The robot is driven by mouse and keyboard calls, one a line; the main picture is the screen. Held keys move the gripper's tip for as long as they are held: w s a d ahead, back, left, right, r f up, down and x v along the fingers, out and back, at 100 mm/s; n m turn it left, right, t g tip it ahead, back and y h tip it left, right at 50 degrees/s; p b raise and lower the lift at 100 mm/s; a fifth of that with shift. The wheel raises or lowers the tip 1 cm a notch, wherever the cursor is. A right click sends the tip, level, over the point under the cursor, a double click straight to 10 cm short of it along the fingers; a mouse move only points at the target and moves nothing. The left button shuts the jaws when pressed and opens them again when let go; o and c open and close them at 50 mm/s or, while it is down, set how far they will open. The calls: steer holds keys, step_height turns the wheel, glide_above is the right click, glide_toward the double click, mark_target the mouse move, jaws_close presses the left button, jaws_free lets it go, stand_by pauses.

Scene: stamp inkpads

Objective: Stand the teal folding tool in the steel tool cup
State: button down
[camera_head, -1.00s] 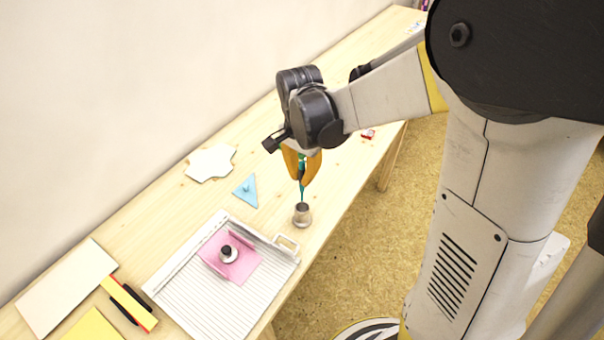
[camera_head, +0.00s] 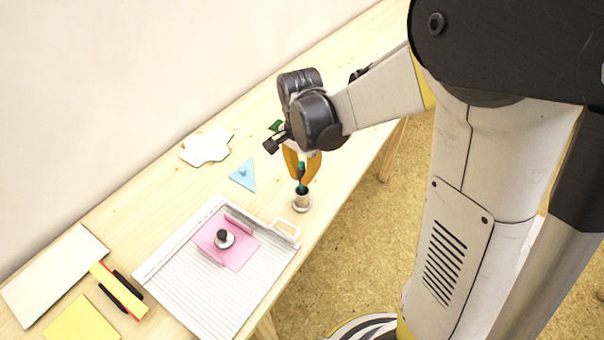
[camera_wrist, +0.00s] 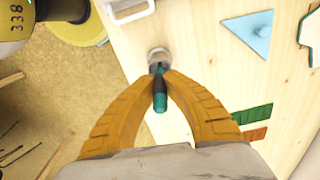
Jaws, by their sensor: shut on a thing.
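The teal folding tool (camera_head: 301,172) is held upright between the orange fingers of my gripper (camera_head: 302,176). In the wrist view the teal tool (camera_wrist: 160,100) shows between the fingertips of my gripper (camera_wrist: 160,82), which is shut on it. The small steel tool cup (camera_head: 302,203) stands on the table directly below. The tool's lower end is at the cup's mouth and seems to be inside it; how deep it sits is hidden. In the wrist view the cup (camera_wrist: 158,55) shows just beyond the fingertips.
A ridged white tray (camera_head: 190,285) with a pink sheet (camera_head: 240,257) and dark-knobbed stamp (camera_head: 224,238) lies in front. A blue triangle (camera_head: 243,175) and white plate (camera_head: 207,147) lie left of the cup. The table's right edge is close to the cup.

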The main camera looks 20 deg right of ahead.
steer(key=c, duration=1.5)
jaws_free()
step_height(320, 180, up, 12)
steer(key=shift+s+a+r, duration=0.1)
steer(key=shift+a, duration=0.05)
steer(key=s+n+t, duration=0.6)
steer(key=s+n, duration=0.5)
steer(key=s, duration=0.1)
steer(key=shift+s+r+n+t, duration=0.2)
steer(key=shift+s+n+t, duration=0.05)
steer(key=shift+n+t, duration=0.15)
